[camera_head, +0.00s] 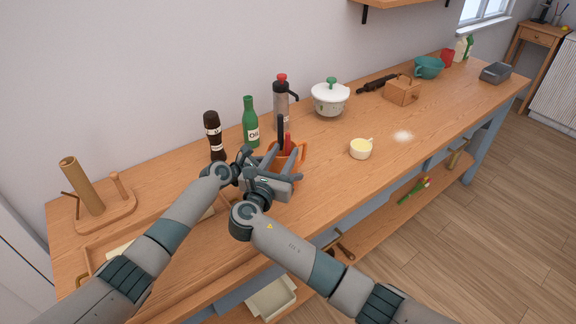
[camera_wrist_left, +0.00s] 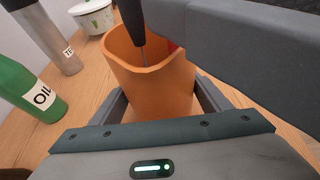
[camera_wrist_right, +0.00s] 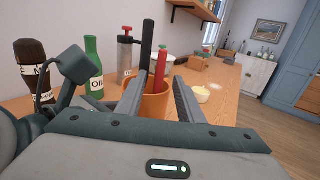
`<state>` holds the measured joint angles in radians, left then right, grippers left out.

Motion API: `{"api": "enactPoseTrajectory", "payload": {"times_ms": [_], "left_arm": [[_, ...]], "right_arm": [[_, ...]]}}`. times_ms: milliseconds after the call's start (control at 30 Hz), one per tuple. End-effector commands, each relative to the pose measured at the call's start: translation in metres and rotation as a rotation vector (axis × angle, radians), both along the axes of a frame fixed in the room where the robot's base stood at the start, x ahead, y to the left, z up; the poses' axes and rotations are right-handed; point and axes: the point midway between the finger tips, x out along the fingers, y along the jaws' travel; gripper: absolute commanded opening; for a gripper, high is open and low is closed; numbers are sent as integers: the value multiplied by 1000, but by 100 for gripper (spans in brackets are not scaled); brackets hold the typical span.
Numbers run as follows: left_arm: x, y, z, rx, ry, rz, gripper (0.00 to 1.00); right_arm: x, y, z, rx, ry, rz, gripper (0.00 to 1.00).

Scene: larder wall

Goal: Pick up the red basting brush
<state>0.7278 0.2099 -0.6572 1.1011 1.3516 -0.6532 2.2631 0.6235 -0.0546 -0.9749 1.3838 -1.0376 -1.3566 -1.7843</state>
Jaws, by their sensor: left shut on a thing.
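The red basting brush shows as a red handle (camera_head: 288,141) standing in an orange utensil crock (camera_head: 302,150) beside a black-handled utensil (camera_head: 281,126). The red handle (camera_wrist_right: 161,63) and crock (camera_wrist_right: 156,105) also show in the right wrist view. My left gripper (camera_wrist_left: 160,98) is shut on the crock (camera_wrist_left: 150,85), one finger on each side. My right gripper (camera_wrist_right: 158,98) is open, its fingers to either side of the red handle in its view and apart from it. In the left wrist view my right gripper hides most of the red handle. The brush's head is hidden.
Behind the crock stand a dark bottle (camera_head: 213,136), a green oil bottle (camera_head: 250,122), a grey bottle with red top (camera_head: 281,100) and a white lidded pot (camera_head: 330,99). A small cup (camera_head: 361,148) stands to the right. The counter front there is clear.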

Motion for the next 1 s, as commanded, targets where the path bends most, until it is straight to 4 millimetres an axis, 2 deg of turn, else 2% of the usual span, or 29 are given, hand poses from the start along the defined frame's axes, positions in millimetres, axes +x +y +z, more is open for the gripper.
{"api": "enactPoseTrajectory", "payload": {"times_ms": [167,633,767,800,1000], "left_arm": [[0,0,0,0,0,0,42],[0,0,0,0,0,0,42],[0,0,0,0,0,0,42],[0,0,0,0,0,0,42],[0,0,0,0,0,0,42]], "right_arm": [[12,-4,0,-1,1,1,34],[13,-4,0,0,1,1,34],[13,-4,0,0,1,1,3],[13,-4,0,0,1,1,0],[13,-4,0,0,1,1,0]]}}
